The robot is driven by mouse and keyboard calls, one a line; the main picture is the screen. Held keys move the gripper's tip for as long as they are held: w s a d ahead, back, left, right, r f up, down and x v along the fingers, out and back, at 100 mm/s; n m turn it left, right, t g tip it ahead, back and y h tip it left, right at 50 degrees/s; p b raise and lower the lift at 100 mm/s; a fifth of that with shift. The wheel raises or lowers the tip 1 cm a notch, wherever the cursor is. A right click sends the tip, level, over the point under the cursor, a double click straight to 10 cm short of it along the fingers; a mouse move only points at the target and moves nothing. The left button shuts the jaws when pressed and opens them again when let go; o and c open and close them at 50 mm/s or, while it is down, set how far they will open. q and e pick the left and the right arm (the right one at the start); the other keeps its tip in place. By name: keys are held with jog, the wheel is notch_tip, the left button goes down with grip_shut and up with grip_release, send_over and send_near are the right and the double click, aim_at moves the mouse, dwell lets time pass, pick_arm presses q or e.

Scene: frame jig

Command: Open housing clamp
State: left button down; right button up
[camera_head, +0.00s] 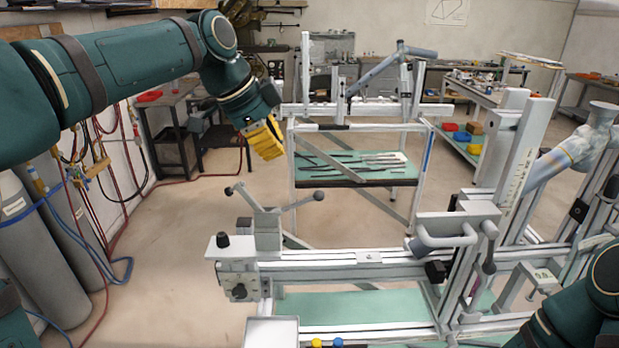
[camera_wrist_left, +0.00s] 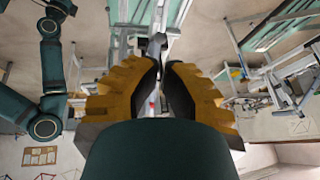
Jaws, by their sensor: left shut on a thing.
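The frame jig (camera_head: 340,268) is a grey rail assembly across the right and middle of the head view. A lever handle with dark ball ends (camera_head: 265,208) stands on its left end. A grey clamp-like block with a curved handle (camera_head: 440,240) sits farther right on the rail. I cannot tell which is the housing clamp. My left gripper (camera_head: 268,153) has yellow fingers and appears above the lever handle, apart from it in the picture. In the left wrist view its fingers (camera_wrist_left: 160,68) are closed in; what they grip cannot be made out. My right gripper is out of view.
A rack with a green tool tray (camera_head: 355,170) stands behind the jig. Grey cylinders (camera_head: 45,250) with hoses stand at the left. My right arm shows at the lower right. Open floor lies left of the jig.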

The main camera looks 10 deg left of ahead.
aim_at(310, 201)
pick_arm(q)
jog(key=b+x, duration=0.1)
jog(key=x, duration=1.2)
jog(key=shift+d+f, duration=0.2)
jog(key=shift+f, duration=0.2)
jog(key=shift+d+f+y+p, duration=0.35)
jog(key=shift+f+y+p, duration=0.1)
jog(key=shift+y+p, duration=0.05)
jog(key=shift+w+d+f, duration=0.1)
jog(key=shift+f, duration=0.15)
